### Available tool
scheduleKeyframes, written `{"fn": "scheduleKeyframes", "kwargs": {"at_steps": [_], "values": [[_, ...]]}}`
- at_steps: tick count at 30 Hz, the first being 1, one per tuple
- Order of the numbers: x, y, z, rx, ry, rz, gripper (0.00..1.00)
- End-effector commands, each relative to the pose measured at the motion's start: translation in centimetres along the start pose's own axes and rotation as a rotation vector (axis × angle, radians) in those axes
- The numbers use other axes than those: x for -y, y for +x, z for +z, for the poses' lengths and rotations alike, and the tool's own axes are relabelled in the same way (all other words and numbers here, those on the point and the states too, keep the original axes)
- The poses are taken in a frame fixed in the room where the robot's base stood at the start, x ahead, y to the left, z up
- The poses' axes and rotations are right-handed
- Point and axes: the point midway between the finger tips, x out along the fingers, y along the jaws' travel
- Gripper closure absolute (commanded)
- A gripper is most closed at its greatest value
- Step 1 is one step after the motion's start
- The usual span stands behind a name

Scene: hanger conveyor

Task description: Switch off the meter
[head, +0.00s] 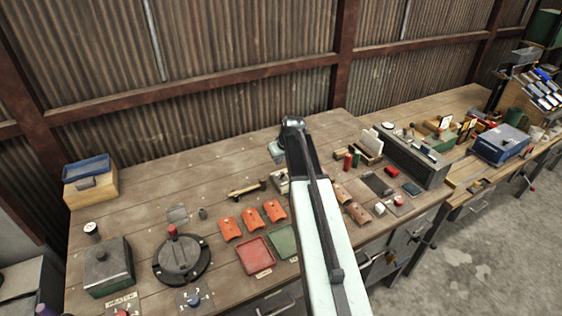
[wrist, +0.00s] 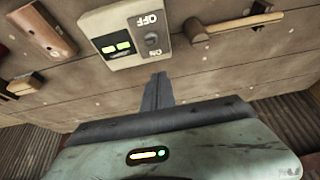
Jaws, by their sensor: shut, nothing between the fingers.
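The meter (wrist: 128,36) is a pale box lying on the wooden bench, with two lit green display windows and a dark rotary switch (wrist: 151,39) between OFF and ON labels. Its lettering appears upside down in the wrist view. In the head view my arm partly hides the meter (head: 281,183). My gripper (wrist: 158,77) is shut and empty, its fingertips just short of the meter's edge below the ON label in the wrist view. I cannot tell whether they touch it. In the head view the gripper's fingertips are not clear behind the arm.
A wooden-handled hammer (head: 246,189) lies left of the meter, also seen in the wrist view (wrist: 238,23). Orange pieces (head: 252,219), a red tray (head: 255,256) and a green tray (head: 284,241) are nearer. Small items lie right of my arm.

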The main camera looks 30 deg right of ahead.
Motion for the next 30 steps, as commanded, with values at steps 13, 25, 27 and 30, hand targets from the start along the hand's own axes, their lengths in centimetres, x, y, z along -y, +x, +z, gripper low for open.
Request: {"fn": "scheduleKeyframes", "kwargs": {"at_steps": [13,25,27,30], "values": [[-0.1,-8.4,0.4,0.0,0.003,0.002,1.0],[-0.1,-9.8,1.3,0.0,0.002,0.001,1.0],[-0.1,-9.8,1.3,0.0,0.002,0.001,1.0],[-0.1,-9.8,1.3,0.0,0.002,0.001,1.0]]}}
